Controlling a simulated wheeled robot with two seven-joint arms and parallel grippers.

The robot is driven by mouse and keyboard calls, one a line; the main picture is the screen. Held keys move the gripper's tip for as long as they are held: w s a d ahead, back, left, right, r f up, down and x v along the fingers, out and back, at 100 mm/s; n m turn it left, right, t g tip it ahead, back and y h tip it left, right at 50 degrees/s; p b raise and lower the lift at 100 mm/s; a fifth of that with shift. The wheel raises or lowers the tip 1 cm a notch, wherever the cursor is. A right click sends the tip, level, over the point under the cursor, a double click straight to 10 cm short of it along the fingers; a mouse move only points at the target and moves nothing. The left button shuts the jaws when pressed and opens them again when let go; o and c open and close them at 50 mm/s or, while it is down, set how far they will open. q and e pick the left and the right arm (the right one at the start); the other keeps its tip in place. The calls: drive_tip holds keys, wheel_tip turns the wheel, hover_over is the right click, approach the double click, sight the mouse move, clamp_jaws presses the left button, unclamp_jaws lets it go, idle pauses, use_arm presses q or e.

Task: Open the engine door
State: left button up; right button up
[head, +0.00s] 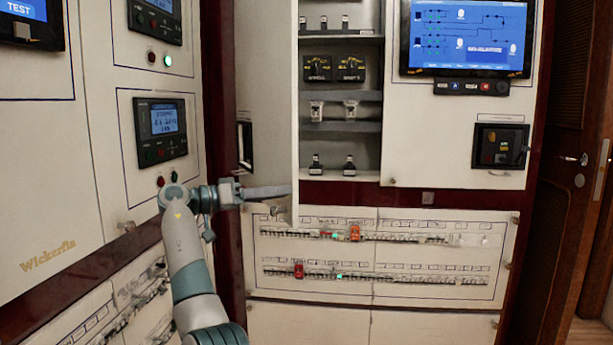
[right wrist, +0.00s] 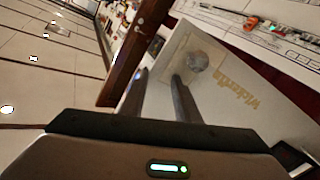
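A white cabinet door (head: 267,95), which looks like the engine door, stands swung out at the left of an open shelf compartment (head: 342,135). A dark recessed latch (head: 245,145) is on its face. My right gripper (head: 288,190) reaches across the door's lower part from the left. In the right wrist view its two fingers (right wrist: 160,76) are apart with no object seen gripped between them. A round pale knob (right wrist: 197,61) on a white panel lies just past the fingertips. I cannot tell whether the fingers touch the door. My left gripper is not in view.
Breaker rows (head: 375,275) fill the panel below the compartment. A blue screen (head: 467,38) and another dark latch (head: 500,146) are on the right cabinet. A white cabinet with meters (head: 162,131) stands close at the left. A brown louvred door (head: 560,150) is at far right.

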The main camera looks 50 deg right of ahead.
drive_tip(key=s+d+r, duration=0.2)
drive_tip(key=s+r, duration=0.3)
drive_tip(key=s, duration=0.3)
drive_tip(key=shift+d, duration=0.1)
drive_tip(key=shift+c, duration=0.4)
